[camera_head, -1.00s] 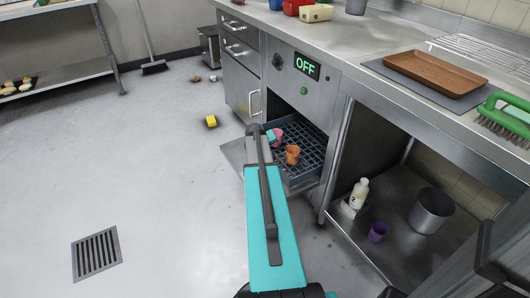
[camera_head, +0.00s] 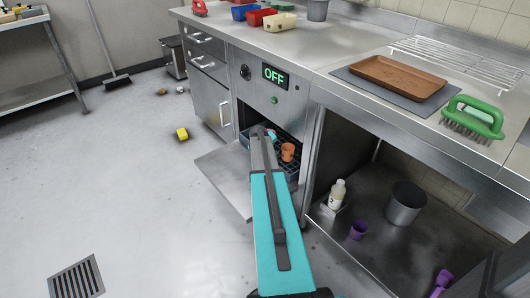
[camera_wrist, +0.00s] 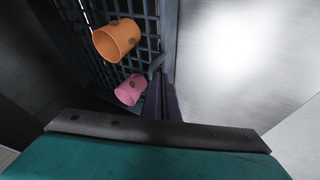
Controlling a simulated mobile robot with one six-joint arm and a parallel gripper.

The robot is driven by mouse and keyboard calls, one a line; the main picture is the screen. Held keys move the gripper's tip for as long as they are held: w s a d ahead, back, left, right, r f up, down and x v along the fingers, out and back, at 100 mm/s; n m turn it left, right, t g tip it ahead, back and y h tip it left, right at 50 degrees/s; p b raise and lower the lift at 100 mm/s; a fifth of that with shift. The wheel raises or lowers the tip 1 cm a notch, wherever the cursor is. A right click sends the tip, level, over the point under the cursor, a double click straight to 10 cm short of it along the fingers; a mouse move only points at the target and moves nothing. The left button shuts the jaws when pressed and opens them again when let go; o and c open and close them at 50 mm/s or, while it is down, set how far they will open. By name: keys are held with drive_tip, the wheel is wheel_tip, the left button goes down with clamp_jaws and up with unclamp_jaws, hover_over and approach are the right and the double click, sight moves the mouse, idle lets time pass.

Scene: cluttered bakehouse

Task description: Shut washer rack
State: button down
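The washer (camera_head: 262,98) has a lit OFF display, and its steel door (camera_head: 222,178) is folded down open. The dark grid rack (camera_wrist: 150,22) is partly inside the opening, with its near part over the door. An orange cup (camera_head: 288,152) stands in the rack; it also shows in the wrist view (camera_wrist: 116,40). A pink cup (camera_wrist: 130,90) is in the rack beside it, hidden behind my arm in the head view. My gripper (camera_head: 270,135) is at the rack, in the washer opening.
Right of the washer, an open shelf holds a white bottle (camera_head: 337,194), a metal pot (camera_head: 405,203) and a purple cup (camera_head: 358,230). A yellow object (camera_head: 182,134) lies on the floor at left. The counter above holds a brown tray (camera_head: 398,78) and green brush (camera_head: 474,117).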

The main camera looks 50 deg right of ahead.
drive_tip(key=shift+w+a, duration=0.25)
drive_tip(key=shift+a, duration=0.15)
drive_tip(key=w+a+f+p+v, duration=0.1)
drive_tip(key=a+p+v, duration=0.1)
drive_tip(key=v, duration=1)
drive_tip(key=shift+a, duration=0.2)
drive_tip(key=shift+r, duration=0.1)
